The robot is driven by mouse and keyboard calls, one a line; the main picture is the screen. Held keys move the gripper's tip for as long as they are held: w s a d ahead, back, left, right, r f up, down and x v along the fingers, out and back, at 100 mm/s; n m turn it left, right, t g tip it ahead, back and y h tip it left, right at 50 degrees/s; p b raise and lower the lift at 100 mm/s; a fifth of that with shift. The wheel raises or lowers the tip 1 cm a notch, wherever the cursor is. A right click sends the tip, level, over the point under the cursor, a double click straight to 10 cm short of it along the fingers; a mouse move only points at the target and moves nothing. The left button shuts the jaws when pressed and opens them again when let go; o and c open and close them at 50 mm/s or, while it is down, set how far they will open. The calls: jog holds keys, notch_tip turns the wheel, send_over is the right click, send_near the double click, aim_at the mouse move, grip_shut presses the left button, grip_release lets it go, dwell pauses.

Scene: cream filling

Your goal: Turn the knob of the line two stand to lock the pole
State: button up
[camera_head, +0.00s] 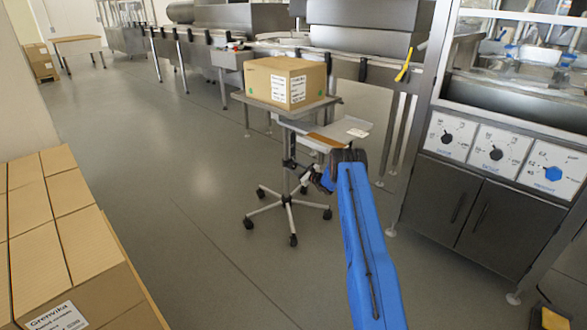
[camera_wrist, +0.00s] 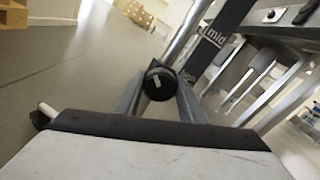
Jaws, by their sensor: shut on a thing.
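The line two stand (camera_head: 288,201) stands in the middle of the head view on a wheeled star base, its pole (camera_head: 290,178) upright. Its knob (camera_wrist: 159,83) is a round black cap with a short white mark, seen slanted in the wrist view beside the grey pole (camera_wrist: 186,36). My gripper (camera_wrist: 158,92) has one finger on each side of the knob and is shut on it. In the head view my gripper (camera_head: 322,180) is at the right side of the pole, below the top plate. The knob is hidden there by my gripper and arm.
A cardboard box (camera_head: 285,82) rests on the stand's top plate. Steel machines line the back. A cabinet (camera_head: 475,208) with dial panels stands at the right. Stacked cartons (camera_head: 60,240) fill the left front. The floor (camera_head: 165,150) left of the stand is clear.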

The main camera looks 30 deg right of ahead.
jog(key=m, duration=0.4)
jog(key=shift+m, duration=0.4)
jog(key=shift+f+m, duration=0.1)
jog(key=shift+m, duration=2.4)
jog(key=o, duration=1.1)
jog(key=shift+c, duration=0.2)
jog(key=shift+s, duration=0.1)
jog(key=v, duration=1.7)
jog(key=shift+s, duration=0.15)
